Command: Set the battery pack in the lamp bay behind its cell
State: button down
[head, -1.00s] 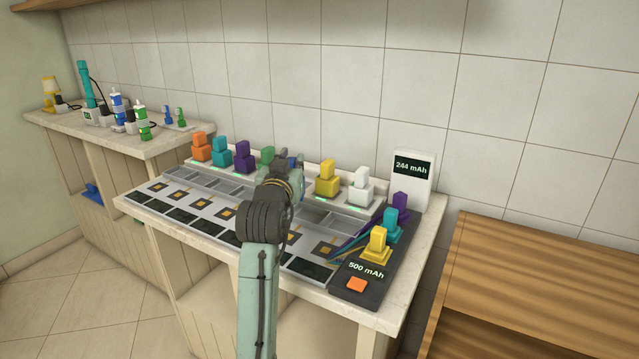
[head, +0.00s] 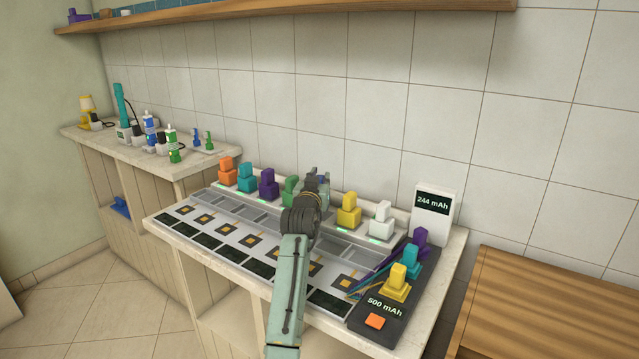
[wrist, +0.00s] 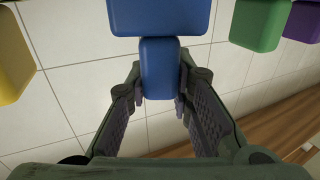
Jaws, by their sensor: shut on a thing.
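My gripper (wrist: 160,90) is shut on the narrow grip of a blue battery pack (wrist: 160,18), whose wider body is beyond the fingers in the wrist view. In the head view my gripper (head: 318,182) is at the back row of packs, between the green pack (head: 290,188) and the yellow pack (head: 348,212). It hides most of the blue pack there, so I cannot tell whether the pack touches its stand. Grey open bays (head: 220,211) run along the bench board, behind square cells and dark panels (head: 182,226). I cannot tell which bay is the lamp's.
Orange (head: 228,175), teal, purple and white (head: 381,221) packs share the back row. A dark block (head: 385,315) reading 500 mAh holds three plugs at the right. A white meter (head: 433,213) reads 244 mAh. A yellow lamp (head: 86,107) stands on the left counter.

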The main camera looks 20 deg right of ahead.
jog(key=shift+f, duration=1)
jog(key=shift+f, duration=0.25)
jog(key=c, duration=1.4)
grip_release()
